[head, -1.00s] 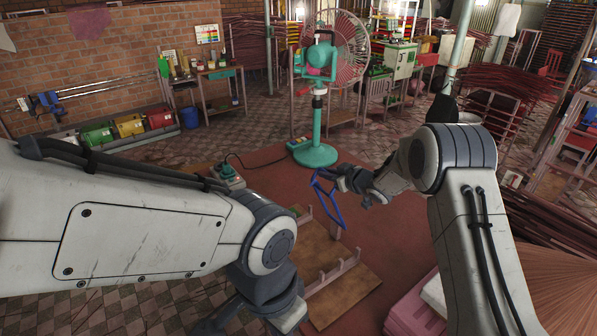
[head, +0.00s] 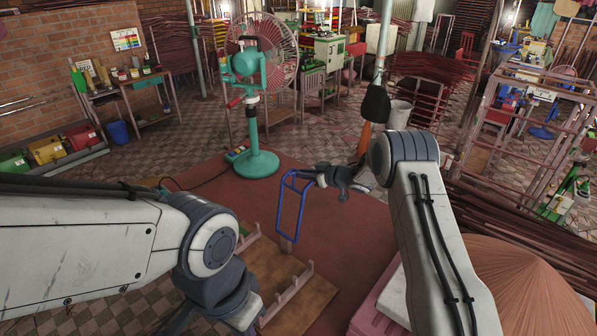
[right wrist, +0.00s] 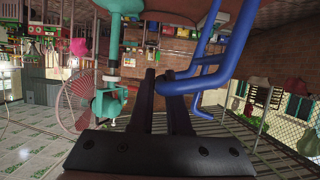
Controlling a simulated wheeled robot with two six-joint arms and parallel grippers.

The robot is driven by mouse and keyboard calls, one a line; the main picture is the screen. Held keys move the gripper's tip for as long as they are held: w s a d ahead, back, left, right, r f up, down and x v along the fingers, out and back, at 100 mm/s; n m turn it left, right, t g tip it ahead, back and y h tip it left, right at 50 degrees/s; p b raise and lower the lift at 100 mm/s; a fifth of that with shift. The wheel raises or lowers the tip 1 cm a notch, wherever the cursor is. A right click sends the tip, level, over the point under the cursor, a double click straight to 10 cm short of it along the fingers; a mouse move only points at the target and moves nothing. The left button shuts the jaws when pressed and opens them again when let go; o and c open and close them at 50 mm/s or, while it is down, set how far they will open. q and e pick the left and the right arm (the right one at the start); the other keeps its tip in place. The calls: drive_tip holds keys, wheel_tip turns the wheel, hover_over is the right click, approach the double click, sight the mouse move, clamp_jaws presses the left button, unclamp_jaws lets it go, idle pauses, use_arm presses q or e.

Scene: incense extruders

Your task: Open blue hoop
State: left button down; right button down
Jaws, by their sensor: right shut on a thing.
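The blue hoop (head: 280,205) is a long bent frame of blue rod, hanging tilted downward in the head view. My right gripper (head: 317,178) is shut on its upper end and holds it over the red mat. In the right wrist view, the hoop's blue rods (right wrist: 195,82) run up from beside the dark fingers (right wrist: 161,92). Its lower end is close to a small upright post on the board, but I cannot tell whether they touch. My left arm crosses the lower left, and its fingers cannot be made out.
A wooden board (head: 312,300) with a pronged rack (head: 291,288) lies below the hoop. A green pedestal fan (head: 252,130) stands behind it on the red mat (head: 345,225). A pink block (head: 372,308) and a brown fanned cone (head: 515,285) are at the lower right.

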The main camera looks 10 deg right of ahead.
drive_tip(key=shift+a+f, duration=0.1)
drive_tip(key=shift+f, duration=0.15)
drive_tip(key=c, duration=0.9)
unclamp_jaws()
drive_tip(key=shift+a, duration=0.15)
drive_tip(key=shift+r, duration=0.1)
drive_tip(key=shift+s+d+r, duration=0.1)
drive_tip(key=shift+s+d, duration=0.1)
drive_tip(key=shift+d, duration=0.1)
drive_tip(key=b+v, duration=0.4)
drive_tip(key=v, duration=0.6)
drive_tip(key=shift+r, duration=0.1)
